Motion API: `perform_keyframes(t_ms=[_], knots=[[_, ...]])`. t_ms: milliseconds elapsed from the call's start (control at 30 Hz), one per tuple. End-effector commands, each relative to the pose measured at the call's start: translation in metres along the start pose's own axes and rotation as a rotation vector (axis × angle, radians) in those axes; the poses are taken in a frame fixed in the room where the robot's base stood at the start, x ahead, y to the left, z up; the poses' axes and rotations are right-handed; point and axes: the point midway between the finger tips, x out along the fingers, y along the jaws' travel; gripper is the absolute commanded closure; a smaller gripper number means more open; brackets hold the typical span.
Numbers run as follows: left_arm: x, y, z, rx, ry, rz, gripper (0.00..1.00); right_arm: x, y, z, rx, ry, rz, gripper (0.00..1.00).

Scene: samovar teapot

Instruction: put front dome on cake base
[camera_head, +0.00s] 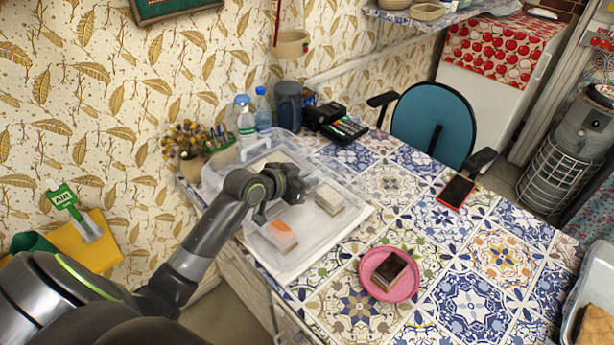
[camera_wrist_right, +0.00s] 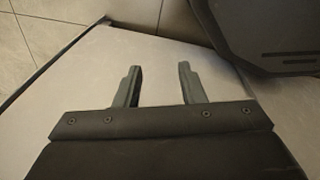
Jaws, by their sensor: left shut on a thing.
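A clear front dome (camera_head: 345,184) shows over the white cake base (camera_head: 283,270) at the left end of the table. An orange-and-white cake slice (camera_head: 279,234) and a brown-topped cake piece (camera_head: 328,198) show through or beside it. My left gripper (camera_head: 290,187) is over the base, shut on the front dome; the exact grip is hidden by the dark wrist. I cannot tell whether the dome's rim touches the base. My right gripper (camera_wrist_right: 158,85) shows in the right wrist view with its fingers apart and nothing between them.
Behind stand water bottles (camera_head: 246,122), a dark canister (camera_head: 288,105) and a flower pot (camera_head: 190,165). A pink plate (camera_head: 368,288) with a chocolate cake piece (camera_head: 388,271) and a phone (camera_head: 456,192) lie to the right. The tiled table (camera_head: 490,255) has free room there.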

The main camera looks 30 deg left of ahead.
Motion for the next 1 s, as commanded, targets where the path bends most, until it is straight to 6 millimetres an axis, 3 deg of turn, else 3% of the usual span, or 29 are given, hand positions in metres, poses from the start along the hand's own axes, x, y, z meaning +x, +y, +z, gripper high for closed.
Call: perform_keyframes(t_ms=[1000], knots=[[0.0017,0.0005,0.0033,0.0,0.002,0.001,1.0,-0.0017,0.0047,0.0,-0.002,-0.001,0.005,0.64]])
